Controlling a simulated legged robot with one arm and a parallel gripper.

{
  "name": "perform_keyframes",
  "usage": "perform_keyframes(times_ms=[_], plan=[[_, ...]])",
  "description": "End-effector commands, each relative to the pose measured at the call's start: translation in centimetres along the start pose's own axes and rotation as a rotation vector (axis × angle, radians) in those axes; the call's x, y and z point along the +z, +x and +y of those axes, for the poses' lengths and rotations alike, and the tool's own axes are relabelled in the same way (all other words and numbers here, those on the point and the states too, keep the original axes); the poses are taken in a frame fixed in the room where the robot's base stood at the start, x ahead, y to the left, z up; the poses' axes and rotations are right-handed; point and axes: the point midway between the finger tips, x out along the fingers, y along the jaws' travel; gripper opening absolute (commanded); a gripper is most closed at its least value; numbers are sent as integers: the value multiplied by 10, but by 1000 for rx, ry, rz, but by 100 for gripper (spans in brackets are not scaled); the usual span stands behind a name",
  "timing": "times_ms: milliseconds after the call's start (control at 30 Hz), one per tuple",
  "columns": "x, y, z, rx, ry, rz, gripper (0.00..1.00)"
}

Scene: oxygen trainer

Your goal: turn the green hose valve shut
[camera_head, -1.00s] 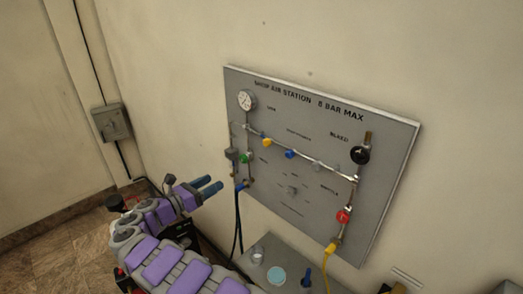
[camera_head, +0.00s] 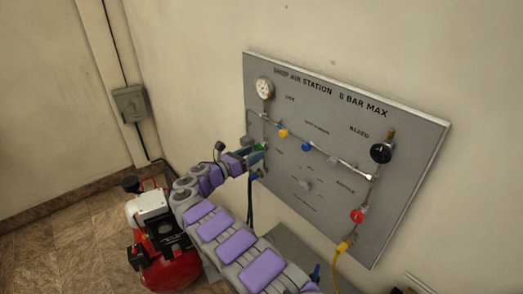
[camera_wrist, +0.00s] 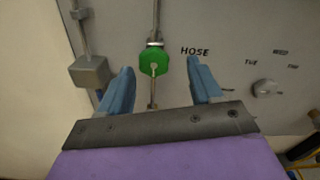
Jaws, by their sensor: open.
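The green hose valve (camera_wrist: 154,61) is a green knob on a vertical pipe, beside the printed word HOSE in the wrist view. My gripper (camera_wrist: 160,80) is open, with one blue finger on each side of the valve as seen from the wrist. No contact between fingers and valve shows. In the head view the green valve (camera_head: 260,147) is partly hidden by my gripper (camera_head: 257,156), which is at the left side of the panel. The valve's exact distance from the fingertips is hard to tell.
The grey air station panel (camera_head: 330,100) carries a gauge (camera_head: 265,88), yellow, blue, black and red (camera_head: 357,216) valves. A grey box (camera_wrist: 89,72) sits left of the green valve. A red compressor (camera_head: 168,270) stands on the floor. A yellow hose (camera_head: 338,262) hangs at lower right.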

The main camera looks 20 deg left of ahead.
Motion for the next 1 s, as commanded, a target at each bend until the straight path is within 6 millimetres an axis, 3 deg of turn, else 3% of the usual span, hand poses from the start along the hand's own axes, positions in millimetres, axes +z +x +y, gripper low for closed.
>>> perform_keyframes(times_ms=[200,400,700,1000], plan=[[-3,32,1,-1,0,3,65],[-1,50,-6,-2,3,3,65],[0,52,-7,-2,3,3,64],[-2,45,1,2,-1,2,36]])
